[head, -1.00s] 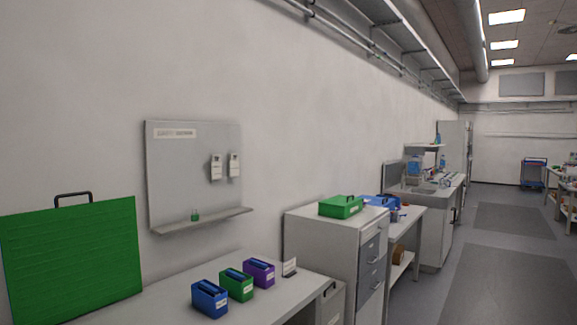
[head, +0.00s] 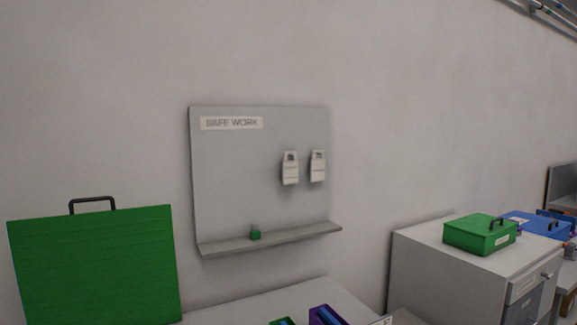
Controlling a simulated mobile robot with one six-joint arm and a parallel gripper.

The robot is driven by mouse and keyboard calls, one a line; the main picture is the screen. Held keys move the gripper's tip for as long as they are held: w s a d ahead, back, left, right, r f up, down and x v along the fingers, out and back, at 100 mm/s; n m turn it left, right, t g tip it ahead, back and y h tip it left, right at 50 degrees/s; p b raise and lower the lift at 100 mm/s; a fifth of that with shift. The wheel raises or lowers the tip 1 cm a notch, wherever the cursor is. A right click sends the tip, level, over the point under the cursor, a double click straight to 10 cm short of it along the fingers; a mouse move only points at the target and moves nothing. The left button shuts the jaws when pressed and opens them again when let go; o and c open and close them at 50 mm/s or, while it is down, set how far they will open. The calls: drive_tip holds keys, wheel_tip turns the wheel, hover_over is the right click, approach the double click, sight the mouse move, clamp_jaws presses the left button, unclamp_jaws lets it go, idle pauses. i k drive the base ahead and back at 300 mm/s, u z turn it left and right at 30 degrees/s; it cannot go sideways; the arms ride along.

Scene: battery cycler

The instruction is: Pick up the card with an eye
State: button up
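Two white cards hang side by side on the grey wall board (head: 240,180), which has a "SAFE WORK" label (head: 231,123). The left card (head: 290,171) and the right card (head: 318,168) each have a dark mark or opening near the top. The marks are too small to tell whether either is an eye. My gripper is not in view.
A green panel with a handle (head: 92,265) stands at the left. A bench (head: 240,305) lies below the board, with green and purple (head: 327,315) boxes at its front. A cabinet (head: 440,270) at the right bears a green case (head: 480,234).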

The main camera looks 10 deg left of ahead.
sight(290, 168)
drive_tip(key=u, duration=0.3)
drive_tip(key=i, duration=0.65)
drive_tip(key=u, duration=0.3)
drive_tip(key=k, duration=0.85)
drive_tip(key=u, duration=0.15)
drive_tip(key=i, duration=0.85)
drive_tip(key=z, duration=0.05)
